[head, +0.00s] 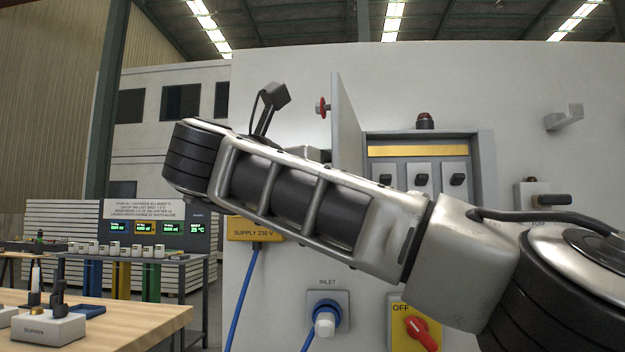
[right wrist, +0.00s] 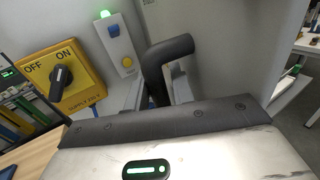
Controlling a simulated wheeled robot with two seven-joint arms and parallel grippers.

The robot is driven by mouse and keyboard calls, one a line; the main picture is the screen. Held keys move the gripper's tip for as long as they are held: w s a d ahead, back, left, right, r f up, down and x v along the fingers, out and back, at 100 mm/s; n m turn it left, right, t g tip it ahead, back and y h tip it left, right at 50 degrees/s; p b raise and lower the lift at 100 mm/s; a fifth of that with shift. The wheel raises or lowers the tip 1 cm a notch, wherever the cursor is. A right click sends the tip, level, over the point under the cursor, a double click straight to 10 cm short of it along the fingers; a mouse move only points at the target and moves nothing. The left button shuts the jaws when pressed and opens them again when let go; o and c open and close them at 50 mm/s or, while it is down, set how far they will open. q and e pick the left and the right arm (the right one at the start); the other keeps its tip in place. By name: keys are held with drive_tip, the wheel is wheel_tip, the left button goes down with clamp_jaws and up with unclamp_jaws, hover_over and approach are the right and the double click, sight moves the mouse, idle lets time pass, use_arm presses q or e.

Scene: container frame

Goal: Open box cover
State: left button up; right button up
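The box (head: 484,160) is on the light wall in the head view. Its cover (head: 346,125) stands swung out at the box's left side, seen nearly edge-on, with a red knob (head: 322,107) on its left face. Inside are a gold strip (head: 418,151) and three white switch units with black levers. My right arm crosses in front of the box's lower part. In the head view my right gripper's fingers are hidden. The right wrist view shows a dark bent piece (right wrist: 165,62) ahead of my wrist housing; I cannot tell finger opening or contact. My left gripper is out of view.
A yellow supply switch (right wrist: 62,75) shows in the right wrist view. Below the box are an inlet socket (head: 327,312) and a yellow panel with a red rotary switch (head: 420,332). A wooden table (head: 130,322) stands at lower left. A grey bracket (head: 564,117) juts out at right.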

drive_tip(key=shift+s+a, duration=0.1)
drive_tip(key=shift+a, duration=0.05)
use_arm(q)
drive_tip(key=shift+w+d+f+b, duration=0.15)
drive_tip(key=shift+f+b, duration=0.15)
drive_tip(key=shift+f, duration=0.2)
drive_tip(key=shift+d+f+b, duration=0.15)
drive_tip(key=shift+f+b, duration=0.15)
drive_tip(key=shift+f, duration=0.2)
use_arm(e)
drive_tip(key=v, duration=1.1)
drive_tip(key=shift+s+a, duration=0.15)
drive_tip(key=shift+s, duration=0.25)
